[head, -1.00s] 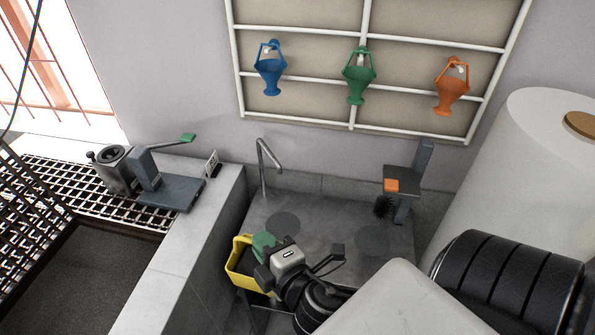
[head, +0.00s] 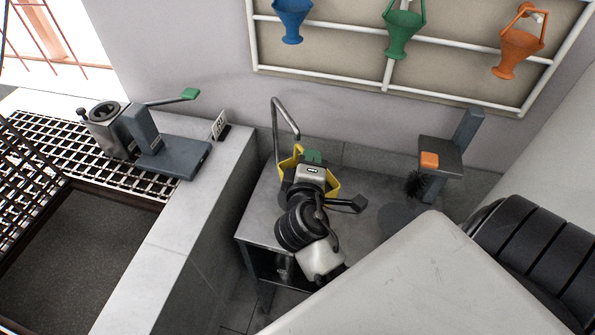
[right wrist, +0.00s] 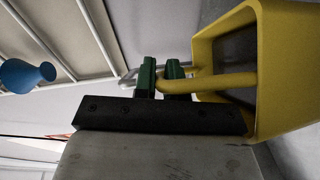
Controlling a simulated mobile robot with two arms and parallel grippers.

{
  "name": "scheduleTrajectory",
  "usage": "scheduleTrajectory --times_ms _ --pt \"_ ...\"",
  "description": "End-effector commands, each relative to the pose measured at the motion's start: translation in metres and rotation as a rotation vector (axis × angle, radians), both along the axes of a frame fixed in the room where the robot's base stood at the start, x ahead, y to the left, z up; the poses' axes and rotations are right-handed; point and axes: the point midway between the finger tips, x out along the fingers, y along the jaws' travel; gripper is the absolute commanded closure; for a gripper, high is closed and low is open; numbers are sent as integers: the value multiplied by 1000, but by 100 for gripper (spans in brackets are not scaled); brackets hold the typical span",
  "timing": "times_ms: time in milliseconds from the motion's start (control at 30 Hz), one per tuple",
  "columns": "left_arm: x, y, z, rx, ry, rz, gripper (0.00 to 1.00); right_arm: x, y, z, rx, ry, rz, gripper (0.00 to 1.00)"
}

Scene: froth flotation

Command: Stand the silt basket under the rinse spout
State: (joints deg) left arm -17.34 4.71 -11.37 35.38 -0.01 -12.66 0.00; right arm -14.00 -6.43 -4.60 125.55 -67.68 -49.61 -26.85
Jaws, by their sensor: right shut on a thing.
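The silt basket is yellow with a loop handle; in the head view its wall (head: 335,187) shows around my right gripper (head: 313,158), which hides much of it. In the right wrist view the green fingers (right wrist: 162,74) are shut on the handle bar of the basket (right wrist: 275,75). The rinse spout (head: 285,115) is a bent metal pipe rising at the back left of the grey bench (head: 258,215). The basket is just in front of and right of the spout. I cannot tell whether its base touches the bench. My left gripper is not in view.
A dark round mark (head: 398,218) lies on the bench's right side. A stand with an orange block (head: 429,160) and black brush is at the back right. Blue (head: 292,20), green (head: 404,35) and orange (head: 519,53) holders hang above. A lever device (head: 150,145) stands left.

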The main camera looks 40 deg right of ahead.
Motion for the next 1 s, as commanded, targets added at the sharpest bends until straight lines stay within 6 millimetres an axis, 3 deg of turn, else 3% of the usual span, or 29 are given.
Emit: scheduleTrajectory --times_ms 100,233,567,967,1000 --pt "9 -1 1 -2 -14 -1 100 20 7 -12 -1 -1 1 100" --pt "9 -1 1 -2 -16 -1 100 30 10 -18 -1 -2 1 100" --pt "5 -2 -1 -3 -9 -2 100 32 10 -57 -3 1 1 100" --pt "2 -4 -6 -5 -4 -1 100 31 10 -64 -1 -1 1 100" --pt "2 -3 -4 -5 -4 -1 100 31 11 -63 0 0 1 85"
